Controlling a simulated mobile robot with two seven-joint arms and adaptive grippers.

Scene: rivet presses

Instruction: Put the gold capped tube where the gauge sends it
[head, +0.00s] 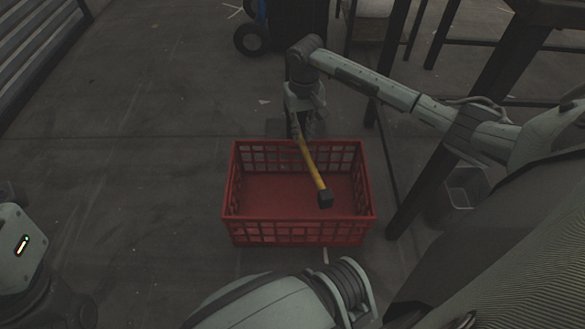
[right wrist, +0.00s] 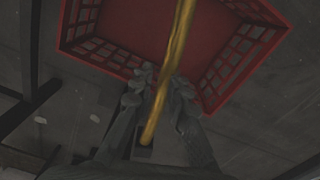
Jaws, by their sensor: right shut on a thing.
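My right gripper (head: 302,128) is shut on a long gold-yellow tube (head: 313,168) with a dark block-like end. It holds the tube by its far part, at the back edge of a red crate (head: 298,232) in the head view. The tube slants across the crate's opening, dark end toward the front right. The right wrist view shows the tube (right wrist: 168,88) passing between the two fingers (right wrist: 158,95), with the crate (right wrist: 262,12) beyond. How high the tube is above the crate floor is hard to tell. My left gripper and the gauge are not in view.
The crate has open lattice walls and looks empty inside. A dark table leg (head: 413,180) stands close to its right, with a grey bin (head: 462,188) beyond. A black wheel (head: 251,40) is at the back. The floor left of the crate is clear.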

